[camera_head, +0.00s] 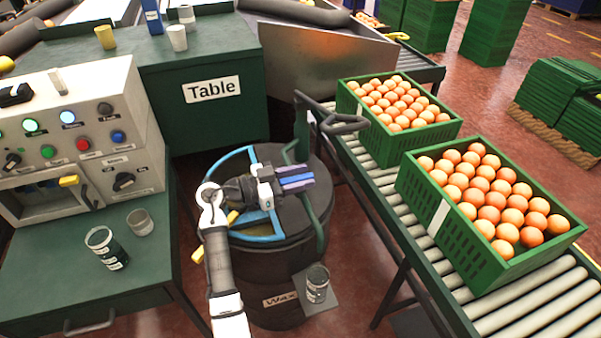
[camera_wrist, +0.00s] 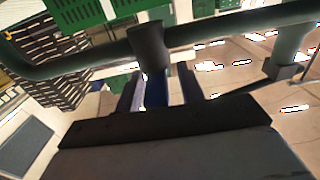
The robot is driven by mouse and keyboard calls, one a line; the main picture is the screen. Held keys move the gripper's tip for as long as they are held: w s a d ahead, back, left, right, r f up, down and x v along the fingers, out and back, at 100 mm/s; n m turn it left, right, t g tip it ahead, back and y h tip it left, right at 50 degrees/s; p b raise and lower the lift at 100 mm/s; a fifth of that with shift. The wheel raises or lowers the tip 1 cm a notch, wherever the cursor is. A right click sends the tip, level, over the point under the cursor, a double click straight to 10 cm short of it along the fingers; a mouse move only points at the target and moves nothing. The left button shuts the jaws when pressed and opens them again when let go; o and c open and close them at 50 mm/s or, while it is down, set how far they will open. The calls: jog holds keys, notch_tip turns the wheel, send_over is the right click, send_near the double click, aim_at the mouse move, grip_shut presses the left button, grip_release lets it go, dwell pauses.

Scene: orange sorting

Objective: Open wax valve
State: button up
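The dark wax drum (camera_head: 255,275), with a "Wax" label, stands in the middle of the head view. A light-blue curved rail (camera_head: 232,160) and a dark green pipe (camera_head: 322,222) are on its top. My gripper (camera_head: 314,178) is above the drum, pointing right toward this pipe. A yellow handle (camera_head: 198,255) shows left of the drum; which part is the valve is unclear.
A conveyor (camera_head: 405,215) at right carries two green crates (camera_head: 484,262) (camera_head: 398,150) of oranges. A control panel (camera_head: 85,135) stands at left. A glass jar (camera_head: 316,284) is on a small shelf (camera_head: 325,303) at the drum's front. A dark bar (camera_head: 345,124) projects near the conveyor.

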jog(key=shift+w+d, duration=0.1)
jog(key=shift+d, duration=0.1)
grip_shut()
